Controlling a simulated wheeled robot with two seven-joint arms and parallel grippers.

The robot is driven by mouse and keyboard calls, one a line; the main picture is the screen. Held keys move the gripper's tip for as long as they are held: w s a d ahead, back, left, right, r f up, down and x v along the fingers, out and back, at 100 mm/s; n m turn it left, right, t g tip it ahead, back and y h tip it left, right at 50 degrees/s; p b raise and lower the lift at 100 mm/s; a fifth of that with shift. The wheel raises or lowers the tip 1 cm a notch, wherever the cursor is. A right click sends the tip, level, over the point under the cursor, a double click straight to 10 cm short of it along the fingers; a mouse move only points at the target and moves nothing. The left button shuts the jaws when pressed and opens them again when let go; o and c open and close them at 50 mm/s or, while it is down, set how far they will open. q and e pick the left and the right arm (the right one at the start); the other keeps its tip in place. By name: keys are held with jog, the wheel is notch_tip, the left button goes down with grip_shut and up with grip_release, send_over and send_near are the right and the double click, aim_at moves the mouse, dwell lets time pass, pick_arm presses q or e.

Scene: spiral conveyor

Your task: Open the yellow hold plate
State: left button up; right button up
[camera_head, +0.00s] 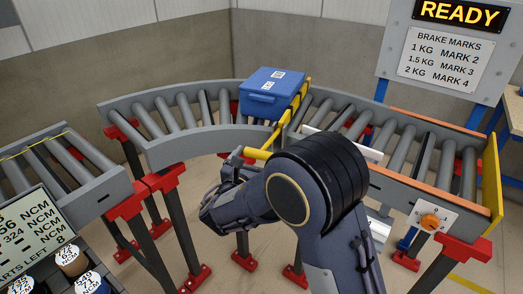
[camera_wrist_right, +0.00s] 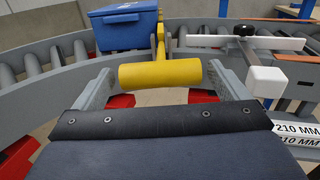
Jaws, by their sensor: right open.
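The yellow hold plate (camera_head: 292,115) stands across the curved roller conveyor, right beside the blue tote (camera_head: 271,92). Its thick yellow handle (camera_head: 257,153) sticks out over the conveyor's near side. In the right wrist view the handle (camera_wrist_right: 160,74) lies crosswise between the tips of my right gripper (camera_wrist_right: 160,82), with the plate's arm (camera_wrist_right: 160,40) rising behind it. My right gripper (camera_head: 238,166) is open, one finger near each end of the handle; I cannot tell whether they touch it. My left gripper is not in view.
The straight rollers (camera_head: 425,147) on the right are empty, ending at a yellow plate (camera_head: 492,185). An orange knob (camera_head: 430,222) sits on the near side.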

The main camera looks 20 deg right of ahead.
jog(key=shift+x, duration=1.75)
jog(key=shift+c, duration=0.3)
